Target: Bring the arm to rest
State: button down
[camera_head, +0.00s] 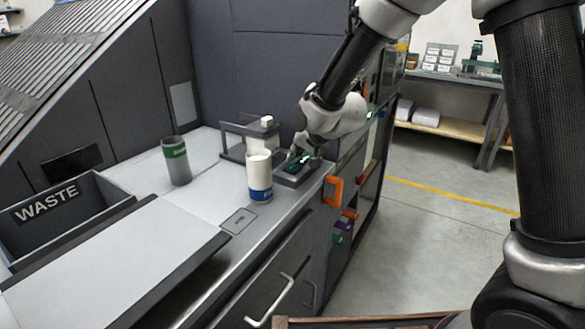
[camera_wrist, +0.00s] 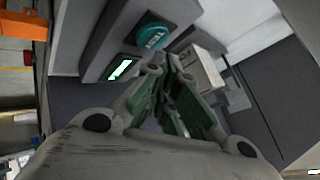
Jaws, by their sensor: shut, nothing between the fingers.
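My arm reaches in from the upper right, and my gripper (camera_head: 300,157) is over the small dark control box (camera_head: 297,176) at the counter's right edge. In the wrist view my gripper (camera_wrist: 172,88) has its fingers together with nothing between them. The box carries a round teal button (camera_wrist: 152,37) and a small lit display (camera_wrist: 122,68). The fingertips appear close to the box; I cannot tell whether they touch it. The button is mostly hidden by the gripper in the head view.
A white and blue cylinder (camera_head: 259,178) stands just left of the box, before a dark-framed stand (camera_head: 233,140). A grey and green cylinder (camera_head: 177,162) stands farther left, near the WASTE bin (camera_head: 117,204). An orange handle (camera_head: 333,191) juts from the cabinet. Floor to the right is open.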

dwell(0.3)
jog(key=s+d+r+h, duration=0.1)
jog(key=s+d+r, duration=0.25)
jog(key=d, duration=0.35)
jog(key=s+d+r+n+h, duration=0.1)
jog(key=s+d+r, duration=0.25)
jog(key=d, duration=0.25)
jog(key=s+d+r+h, duration=0.1)
jog(key=s+d+r, duration=0.1)
jog(key=d+r, duration=0.35)
jog(key=s+d+g+h, duration=0.1)
jog(key=s+d, duration=0.7)
jog(key=s, duration=0.3)
jog(key=s+d+r+n+g+h, duration=0.1)
jog(key=s+d+g, duration=0.1)
jog(key=s+d, duration=0.6)
jog(key=s, duration=0.4)
jog(key=shift+d, duration=0.25)
jog(key=shift+r, duration=0.1)
